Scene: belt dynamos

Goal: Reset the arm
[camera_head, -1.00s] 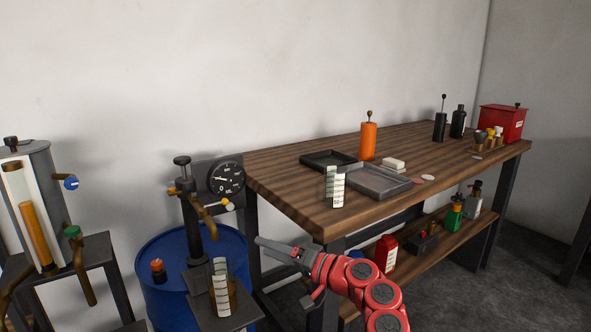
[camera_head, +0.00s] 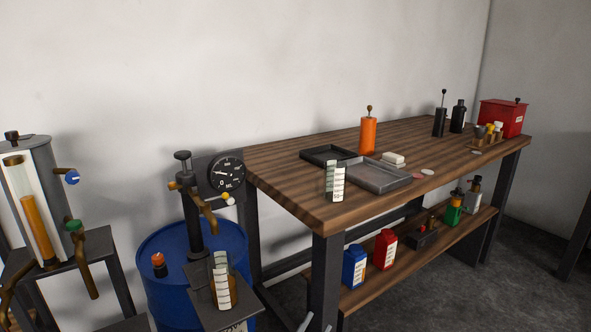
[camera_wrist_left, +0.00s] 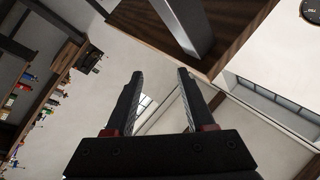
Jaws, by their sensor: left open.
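My left gripper (camera_wrist_left: 158,74) is open in the left wrist view. Its two dark fingers stand apart with nothing between them. In the head view only small grey tips of it (camera_head: 306,322) show at the bottom edge, in front of the workbench. The red arm is out of the head view. My right gripper is not in view.
A wooden workbench (camera_head: 290,178) holds an orange bottle (camera_head: 368,137), dark trays and a clear graduated container. Its lower shelf holds a blue bottle (camera_head: 354,268) and a red bottle (camera_head: 385,250). A blue drum (camera_head: 163,300) and a gauge pump stand left of it.

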